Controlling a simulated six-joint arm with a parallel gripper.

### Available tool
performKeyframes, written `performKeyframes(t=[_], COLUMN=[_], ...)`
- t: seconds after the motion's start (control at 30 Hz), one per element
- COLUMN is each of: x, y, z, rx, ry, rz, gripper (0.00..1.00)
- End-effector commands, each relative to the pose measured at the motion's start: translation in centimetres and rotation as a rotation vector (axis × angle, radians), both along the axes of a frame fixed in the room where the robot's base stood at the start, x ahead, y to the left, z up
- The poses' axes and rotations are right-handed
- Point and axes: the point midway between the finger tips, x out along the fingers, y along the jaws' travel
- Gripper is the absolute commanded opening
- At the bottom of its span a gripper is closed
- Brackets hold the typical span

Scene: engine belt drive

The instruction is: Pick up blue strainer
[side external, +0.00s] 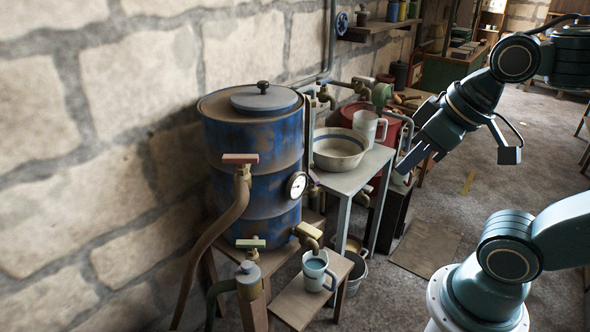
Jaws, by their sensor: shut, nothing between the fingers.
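I cannot make out a clearly blue strainer in the side view. A wide cream bowl (340,150) with a dark blue band stands on the narrow pale table; I cannot tell whether it has holes. A white jug (369,127) stands just behind it to the right. My gripper (415,162) hangs in the air to the right of the bowl and jug, pointing down and left. It is shut and empty, apart from the bowl. My wrist hides part of what lies behind it.
A blue barrel (252,165) with a gauge stands left of the table (350,179) against a stone wall. Pipes and taps stick out around it. A blue-white mug (315,271) sits on a low wooden stool (293,304), near a metal bucket (356,272). Floor (420,290) is free at centre right.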

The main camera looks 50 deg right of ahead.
Motion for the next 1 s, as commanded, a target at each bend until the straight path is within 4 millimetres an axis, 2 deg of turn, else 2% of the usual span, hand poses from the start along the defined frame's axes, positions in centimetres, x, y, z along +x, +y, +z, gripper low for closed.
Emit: performKeyframes(t=[0.1, 0.47, 0.83, 1.0], x=[0.0, 0.0, 0.1, 1.1], y=[0.0, 0.0, 0.0, 0.2], z=[0.0, 0.0, 0.0, -0.2], rx=[0.000, 0.000, 0.002, 0.019], ry=[0.000, 0.000, 0.002, 0.013], rz=[0.000, 0.000, -0.002, -0.014], gripper=[0.02, 0.73, 0.75, 0.75])
